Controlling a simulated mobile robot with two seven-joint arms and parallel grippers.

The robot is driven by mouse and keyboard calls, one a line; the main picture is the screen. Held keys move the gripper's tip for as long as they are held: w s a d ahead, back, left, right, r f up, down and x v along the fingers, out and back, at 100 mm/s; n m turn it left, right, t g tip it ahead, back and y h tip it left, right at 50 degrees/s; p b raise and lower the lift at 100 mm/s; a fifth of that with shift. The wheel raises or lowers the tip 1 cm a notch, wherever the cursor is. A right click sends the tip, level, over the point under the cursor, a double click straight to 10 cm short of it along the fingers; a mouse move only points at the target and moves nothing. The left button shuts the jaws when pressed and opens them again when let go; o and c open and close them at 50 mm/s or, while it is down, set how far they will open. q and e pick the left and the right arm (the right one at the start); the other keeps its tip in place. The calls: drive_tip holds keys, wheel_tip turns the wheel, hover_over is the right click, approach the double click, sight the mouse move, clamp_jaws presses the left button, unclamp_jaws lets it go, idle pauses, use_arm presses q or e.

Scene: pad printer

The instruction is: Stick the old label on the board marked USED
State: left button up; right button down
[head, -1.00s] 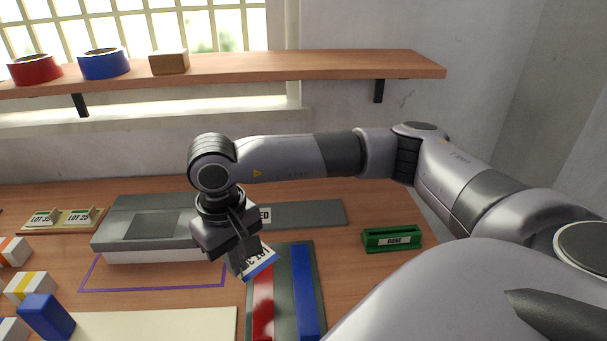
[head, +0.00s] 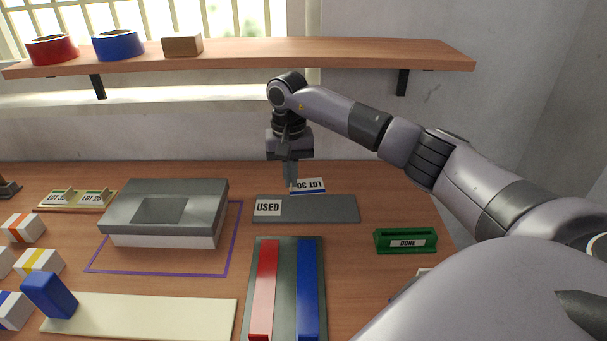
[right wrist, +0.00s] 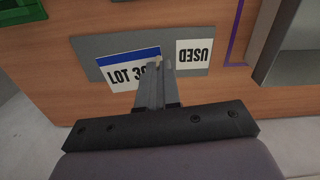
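The old label, a white card with a blue stripe reading LOT 30 (head: 311,186), is in my right gripper (head: 291,186). The gripper is shut on its edge; in the right wrist view the label (right wrist: 125,72) sticks out to the left of the fingertips (right wrist: 160,66). The grey board (head: 335,210) carries a white USED tag (head: 267,208) at its left end. In the right wrist view the label overlaps the board (right wrist: 95,45), beside the USED tag (right wrist: 193,54). I cannot tell whether label and board touch. My left gripper is not in view.
A grey, white-sided machine (head: 160,215) stands left of the board inside a purple outline. A dark plate with red and blue strips (head: 283,292) lies in front. A green DONE holder (head: 405,241) stands at right. A shelf (head: 350,52) hangs above the back.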

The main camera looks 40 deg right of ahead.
sight(304, 182)
drive_tip(key=shift+m, duration=0.7)
drive_tip(key=d, duration=0.2)
drive_tip(key=d+f, duration=0.1)
drive_tip(key=d, duration=0.1)
drive_tip(key=shift+f, duration=0.15)
drive_tip(key=shift+a+f+b, duration=0.1)
drive_tip(key=shift+f+b, duration=1.5)
drive_tip(key=shift+f, duration=1.3)
drive_tip(key=shift+f+b, duration=0.55)
drive_tip(key=shift+f, duration=0.1)
